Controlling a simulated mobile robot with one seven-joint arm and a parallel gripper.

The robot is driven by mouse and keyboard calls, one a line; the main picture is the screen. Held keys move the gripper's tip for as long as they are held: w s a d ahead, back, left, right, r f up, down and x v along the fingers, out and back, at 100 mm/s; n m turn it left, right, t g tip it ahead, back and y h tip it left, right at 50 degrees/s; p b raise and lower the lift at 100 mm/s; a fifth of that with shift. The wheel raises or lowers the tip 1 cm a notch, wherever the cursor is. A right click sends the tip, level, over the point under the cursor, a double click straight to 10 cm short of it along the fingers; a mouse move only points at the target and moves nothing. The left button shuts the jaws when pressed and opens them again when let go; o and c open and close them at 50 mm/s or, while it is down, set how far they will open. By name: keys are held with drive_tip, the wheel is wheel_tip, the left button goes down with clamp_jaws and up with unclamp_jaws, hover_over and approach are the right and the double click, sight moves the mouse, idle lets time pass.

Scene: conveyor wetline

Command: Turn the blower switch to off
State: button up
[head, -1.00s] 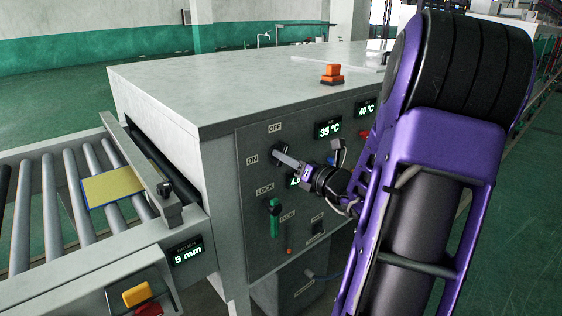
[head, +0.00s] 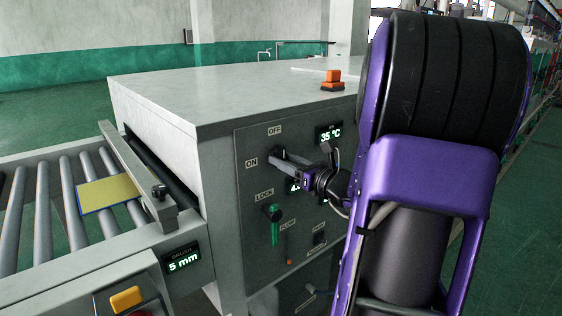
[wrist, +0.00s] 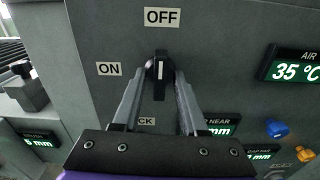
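The blower switch is a black knob (wrist: 160,74) with a white mark at its upper end. In the wrist view it stands upright, its mark pointing up at the OFF label (wrist: 163,17). The ON label (wrist: 108,69) is to its left. My gripper (wrist: 161,72) is at the switch, one finger on each side of the knob. It also shows at the panel in the head view (head: 279,156), where its fingers hide most of the switch. I cannot tell whether the fingers press on the knob or leave a small gap.
The AIR display (wrist: 296,67) reads 35 °C to the right. Blue (wrist: 275,128) and orange (wrist: 302,155) knobs are at lower right. A roller conveyor (head: 75,205) carries a yellow board (head: 107,193) at the left.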

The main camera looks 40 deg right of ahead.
idle(0.3)
drive_tip(key=s, duration=0.2)
drive_tip(key=s+p, duration=0.1)
drive_tip(key=s, duration=0.4)
drive_tip(key=shift+d, duration=0.3)
drive_tip(key=shift+w, duration=0.1)
